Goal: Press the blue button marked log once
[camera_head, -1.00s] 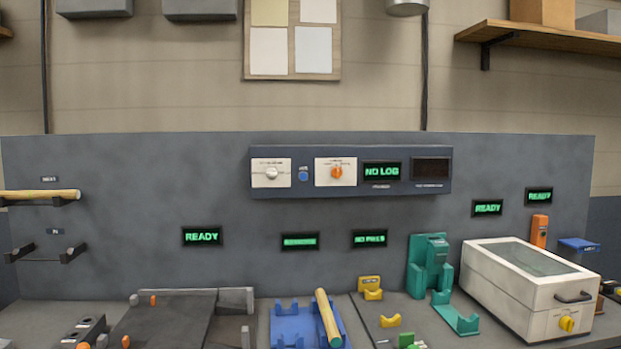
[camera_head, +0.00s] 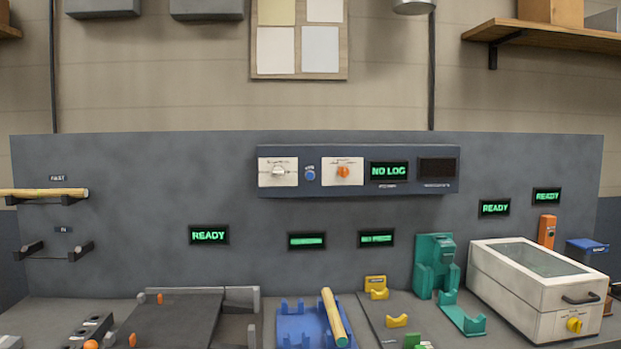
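A small round blue button (camera_head: 310,175) sits on the grey control panel (camera_head: 225,172) on the back wall, between two white dial plates. A tiny label above it is too small to read. To its right a green display (camera_head: 389,171) reads "NO LOG". Neither of my grippers shows in the head view, and nothing touches the button.
A white dial (camera_head: 278,171) and an orange dial (camera_head: 343,171) flank the button. Below stand a blue cradle (camera_head: 291,323) with a wooden rod (camera_head: 334,317), a green holder (camera_head: 435,266) and a white lidded box (camera_head: 535,290). The space before the panel is clear.

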